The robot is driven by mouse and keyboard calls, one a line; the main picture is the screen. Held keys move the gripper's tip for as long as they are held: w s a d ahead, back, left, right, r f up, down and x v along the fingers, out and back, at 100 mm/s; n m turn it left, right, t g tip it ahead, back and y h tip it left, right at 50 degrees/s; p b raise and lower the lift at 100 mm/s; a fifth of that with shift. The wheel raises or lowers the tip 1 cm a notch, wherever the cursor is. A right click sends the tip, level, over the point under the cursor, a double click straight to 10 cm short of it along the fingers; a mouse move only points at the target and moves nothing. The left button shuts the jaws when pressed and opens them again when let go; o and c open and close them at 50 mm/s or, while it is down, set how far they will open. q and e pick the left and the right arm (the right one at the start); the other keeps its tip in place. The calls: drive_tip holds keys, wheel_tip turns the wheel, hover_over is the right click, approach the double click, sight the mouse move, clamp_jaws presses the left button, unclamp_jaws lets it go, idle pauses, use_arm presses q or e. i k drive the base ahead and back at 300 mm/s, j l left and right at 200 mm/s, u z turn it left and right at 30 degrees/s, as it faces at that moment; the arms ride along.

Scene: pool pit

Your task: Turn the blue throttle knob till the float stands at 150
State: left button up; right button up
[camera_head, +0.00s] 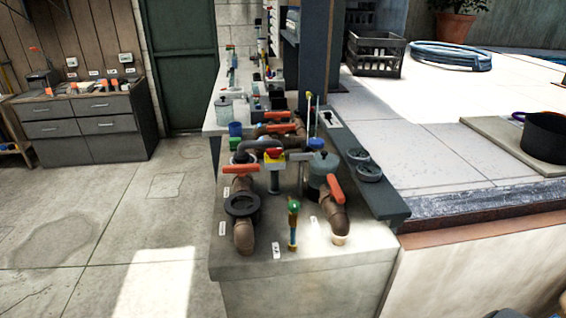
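A small blue round piece (316,143) sits on the bench behind the grey-lidded pot, below a thin upright blue-tipped tube (317,118). It may be the throttle knob, but it is too small to be sure. A second thin upright tube (309,105) with a greenish top stands beside it. No float, scale or number can be read on either. A blue cup-like piece (235,129) stands further left.
The concrete bench (300,270) carries brown pipes with orange-red handles (335,187), a red-and-yellow button (274,154), a green-topped fitting (293,222) and a grey-lidded pot (322,165). A dark post (315,60) rises behind. Open floor (130,215) lies left; a black pot (545,138) stands right.

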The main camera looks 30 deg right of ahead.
sight(316, 143)
drive_tip(key=z, duration=1.15)
